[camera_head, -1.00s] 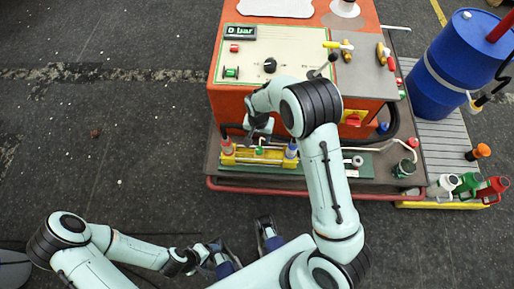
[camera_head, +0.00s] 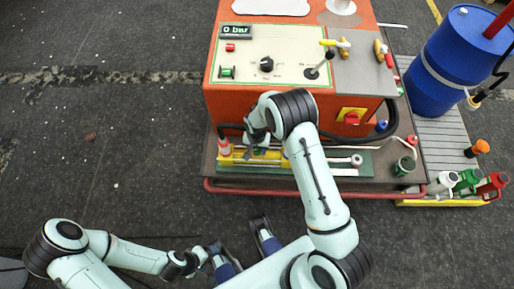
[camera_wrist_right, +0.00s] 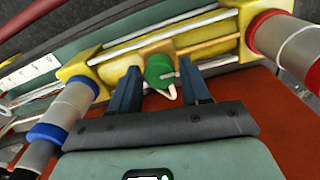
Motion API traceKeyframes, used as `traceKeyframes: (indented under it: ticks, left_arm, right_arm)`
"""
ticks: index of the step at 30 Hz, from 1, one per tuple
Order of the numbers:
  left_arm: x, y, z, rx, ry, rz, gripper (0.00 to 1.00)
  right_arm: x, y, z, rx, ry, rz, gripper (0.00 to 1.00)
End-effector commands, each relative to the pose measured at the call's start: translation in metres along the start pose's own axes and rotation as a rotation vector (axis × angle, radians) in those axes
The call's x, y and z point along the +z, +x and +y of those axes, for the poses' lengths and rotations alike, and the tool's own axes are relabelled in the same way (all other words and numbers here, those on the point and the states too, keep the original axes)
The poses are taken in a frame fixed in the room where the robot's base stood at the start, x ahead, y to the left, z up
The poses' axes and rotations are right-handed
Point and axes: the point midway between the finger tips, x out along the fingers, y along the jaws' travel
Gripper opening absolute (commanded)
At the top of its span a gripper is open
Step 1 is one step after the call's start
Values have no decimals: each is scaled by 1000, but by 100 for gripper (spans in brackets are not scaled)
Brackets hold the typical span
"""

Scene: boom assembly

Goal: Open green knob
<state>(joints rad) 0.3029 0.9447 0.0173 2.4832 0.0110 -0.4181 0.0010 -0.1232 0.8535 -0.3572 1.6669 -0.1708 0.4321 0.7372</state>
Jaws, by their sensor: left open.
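The green knob (camera_wrist_right: 160,70) sits on the yellow block of the valve assembly, with a small pale lever or pin beside it. In the head view the knob (camera_head: 259,151) is partly hidden by my right arm. My right gripper (camera_wrist_right: 160,88) is open, with one dark blue finger on each side of the knob. A gap shows on both sides; I cannot tell whether either finger touches it. In the head view my right gripper (camera_head: 254,143) points down over the yellow block (camera_head: 236,158). My left gripper (camera_head: 212,252) is open and empty, low in the picture, away from the machine.
A red-capped fitting (camera_wrist_right: 285,40) and a blue-ringed fitting (camera_wrist_right: 65,112) flank the knob. The orange machine (camera_head: 300,110) stands behind, with a "0 bar" display (camera_head: 236,32) and another green knob (camera_head: 227,72). A blue barrel (camera_head: 440,65) stands right. The floor at left is clear.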

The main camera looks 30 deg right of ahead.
Motion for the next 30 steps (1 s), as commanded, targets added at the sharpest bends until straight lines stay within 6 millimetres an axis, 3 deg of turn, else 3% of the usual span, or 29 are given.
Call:
traceKeyframes:
  ticks: [1,3,4,17,30]
  left_arm:
    - [0,0,0,0,0,0,76]
    - [0,0,0,0,0,0,76]
    - [0,0,0,0,0,0,76]
    - [-1,2,-1,0,0,3,76]
    - [-5,8,-1,3,1,13,76]
  right_arm:
    - [0,0,0,0,0,0,29]
    - [0,0,0,0,0,0,6]
    - [0,0,0,0,0,0,5]
    - [0,0,0,0,-93,1,5]
    - [1,0,0,1,-428,5,5]
